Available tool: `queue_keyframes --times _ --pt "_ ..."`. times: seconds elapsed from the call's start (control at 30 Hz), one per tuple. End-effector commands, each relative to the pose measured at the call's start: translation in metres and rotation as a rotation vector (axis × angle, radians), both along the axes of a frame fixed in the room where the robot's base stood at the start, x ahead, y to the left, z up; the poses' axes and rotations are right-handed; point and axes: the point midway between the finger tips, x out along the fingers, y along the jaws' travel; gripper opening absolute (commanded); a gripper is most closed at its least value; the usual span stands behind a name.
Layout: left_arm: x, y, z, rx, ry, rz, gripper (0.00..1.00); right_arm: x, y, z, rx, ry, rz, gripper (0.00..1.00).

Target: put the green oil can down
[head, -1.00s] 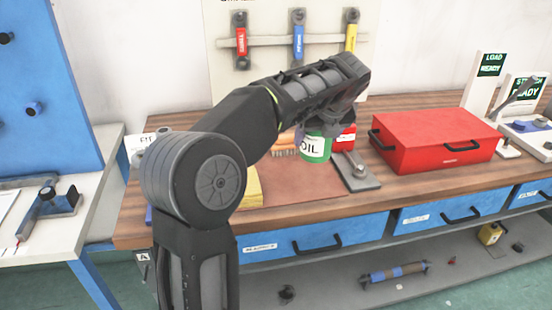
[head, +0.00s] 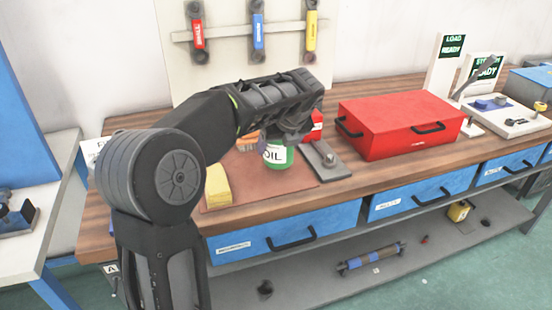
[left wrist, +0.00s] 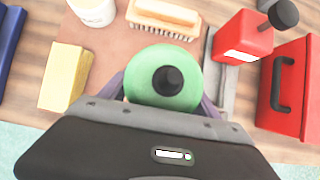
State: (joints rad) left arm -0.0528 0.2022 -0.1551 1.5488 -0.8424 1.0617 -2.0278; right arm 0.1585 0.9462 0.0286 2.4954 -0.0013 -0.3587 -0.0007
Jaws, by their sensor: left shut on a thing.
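The green oil can (head: 279,156) with a white OIL label is upright over the brown mat (head: 302,178) on the wooden bench. In the left wrist view the can (left wrist: 163,82) shows from above, with its green top and black cap. My left gripper (head: 286,138) is shut on the can from above. In the left wrist view its fingers (left wrist: 163,98) lie on either side of the can. I cannot tell whether the can's base touches the mat. My right gripper is not in view.
A yellow block (head: 217,187) lies left of the can. A brush (left wrist: 165,18) is behind it. A grey metal plate (head: 326,160) and a small red container (left wrist: 243,38) are to its right, with a large red toolbox (head: 400,125) beyond. Bare mat lies in front.

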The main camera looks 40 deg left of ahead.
Motion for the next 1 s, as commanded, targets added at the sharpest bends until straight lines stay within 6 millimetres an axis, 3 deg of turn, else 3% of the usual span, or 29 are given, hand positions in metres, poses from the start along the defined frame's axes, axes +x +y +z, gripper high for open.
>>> queue_keyframes --times 0.33,0.63,1.0 --pt "0.0 0.0 -0.003 0.0 -0.001 -0.001 0.08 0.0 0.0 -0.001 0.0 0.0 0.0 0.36" --pt "0.0 0.0 -0.038 0.001 -0.001 0.0 0.08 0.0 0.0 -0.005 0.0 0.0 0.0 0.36" --pt "0.0 0.0 -0.041 0.0 -0.001 -0.001 0.08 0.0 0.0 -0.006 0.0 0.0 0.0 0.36"
